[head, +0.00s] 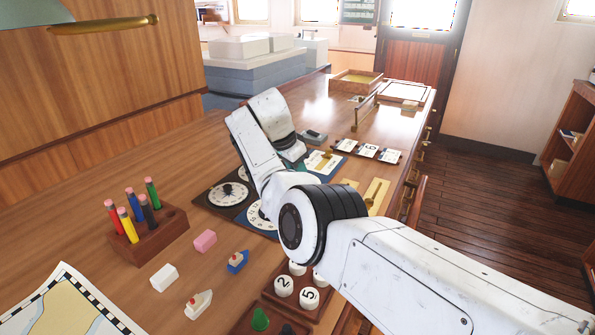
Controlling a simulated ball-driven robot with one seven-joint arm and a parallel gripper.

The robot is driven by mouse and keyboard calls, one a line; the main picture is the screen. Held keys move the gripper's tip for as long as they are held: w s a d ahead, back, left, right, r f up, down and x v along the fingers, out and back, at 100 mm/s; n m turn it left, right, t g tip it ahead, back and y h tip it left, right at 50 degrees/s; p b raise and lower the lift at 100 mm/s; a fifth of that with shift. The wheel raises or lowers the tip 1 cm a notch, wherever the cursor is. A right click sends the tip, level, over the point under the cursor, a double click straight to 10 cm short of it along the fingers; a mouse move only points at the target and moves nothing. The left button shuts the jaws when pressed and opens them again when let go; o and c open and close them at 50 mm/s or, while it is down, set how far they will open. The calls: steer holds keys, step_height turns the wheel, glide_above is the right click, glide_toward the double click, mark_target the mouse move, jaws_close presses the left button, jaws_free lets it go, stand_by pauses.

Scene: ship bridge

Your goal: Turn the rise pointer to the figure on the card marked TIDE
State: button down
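The other dial (258,217), on a blue plate, is partly covered by my arm. I cannot tell which carries the rise pointer, nor read its setting. A row of white cards (368,151) with dark figures stands in a dark holder beyond my arm. Another card (323,161) lies on a blue backing nearer. The word TIDE is not legible on any. My gripper is not visible; my arm bends over the dials and hides part of them.
Numbered white pieces (284,286) sit in a tray below my arm. A chart (68,305) lies at bottom left.

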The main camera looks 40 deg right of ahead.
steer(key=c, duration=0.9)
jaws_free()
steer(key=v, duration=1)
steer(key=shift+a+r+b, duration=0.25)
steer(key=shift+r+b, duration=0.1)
steer(key=shift+b, duration=0.05)
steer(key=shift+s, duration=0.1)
